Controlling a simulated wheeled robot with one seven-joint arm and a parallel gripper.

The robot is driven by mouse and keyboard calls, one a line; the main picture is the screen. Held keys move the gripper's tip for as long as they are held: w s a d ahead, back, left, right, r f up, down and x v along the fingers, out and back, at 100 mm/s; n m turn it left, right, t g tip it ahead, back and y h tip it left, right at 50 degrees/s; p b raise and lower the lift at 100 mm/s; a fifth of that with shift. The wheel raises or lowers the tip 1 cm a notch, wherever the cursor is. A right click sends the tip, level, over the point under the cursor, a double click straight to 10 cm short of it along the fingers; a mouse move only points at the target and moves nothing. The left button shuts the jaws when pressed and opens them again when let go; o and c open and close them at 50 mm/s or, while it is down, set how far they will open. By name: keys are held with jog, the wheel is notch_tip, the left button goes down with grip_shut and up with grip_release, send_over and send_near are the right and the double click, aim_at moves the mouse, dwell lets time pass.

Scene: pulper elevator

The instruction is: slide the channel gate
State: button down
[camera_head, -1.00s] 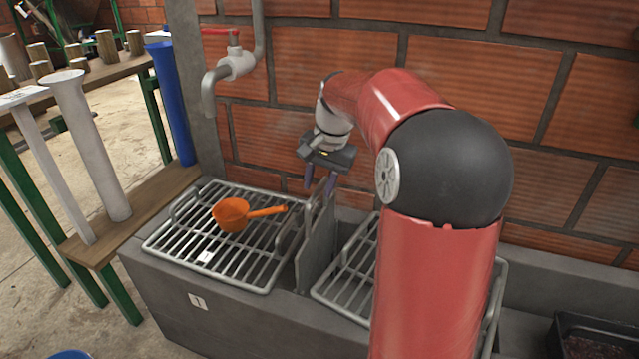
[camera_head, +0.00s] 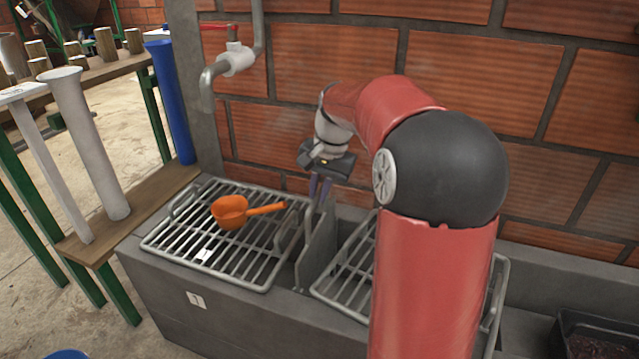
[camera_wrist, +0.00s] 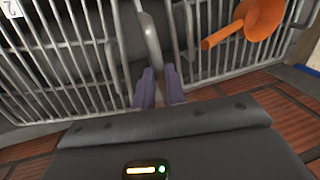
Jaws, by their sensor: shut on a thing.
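The channel gate (camera_head: 319,248) is a thin grey upright plate standing in the gap between two wire racks on the concrete trough. My gripper (camera_head: 320,190) is at the gate's wall-side upper end, pointing down. Its two purple-grey fingers (camera_wrist: 160,88) are close together, shut on the gate's rounded grey bar (camera_wrist: 148,38) in the wrist view. The exact contact is partly hidden by the fingers.
An orange scoop (camera_head: 231,212) lies on the left rack (camera_head: 178,240), beside the gate. The right rack (camera_head: 345,284) is partly behind my arm. The brick wall (camera_head: 480,75) stands close behind the gripper. A grey tap (camera_head: 207,92) hangs above the left rack.

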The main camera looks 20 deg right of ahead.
aim_at(319, 228)
notch_tip(319, 228, down, 11)
jog(key=b, duration=0.4)
jog(key=shift+r, duration=0.1)
jog(key=c, duration=1.6)
grip_release()
jog(key=shift+o, duration=0.7)
jog(key=shift+r, duration=0.1)
jog(key=shift+d+r, duration=0.1)
jog(key=shift+r, duration=0.3)
jog(key=r, duration=0.2)
jog(key=r+p, duration=0.1)
jog(key=r, duration=0.1)
jog(key=s+d+r, duration=0.1)
jog(key=r, duration=0.1)
jog(key=shift+r, duration=0.3)
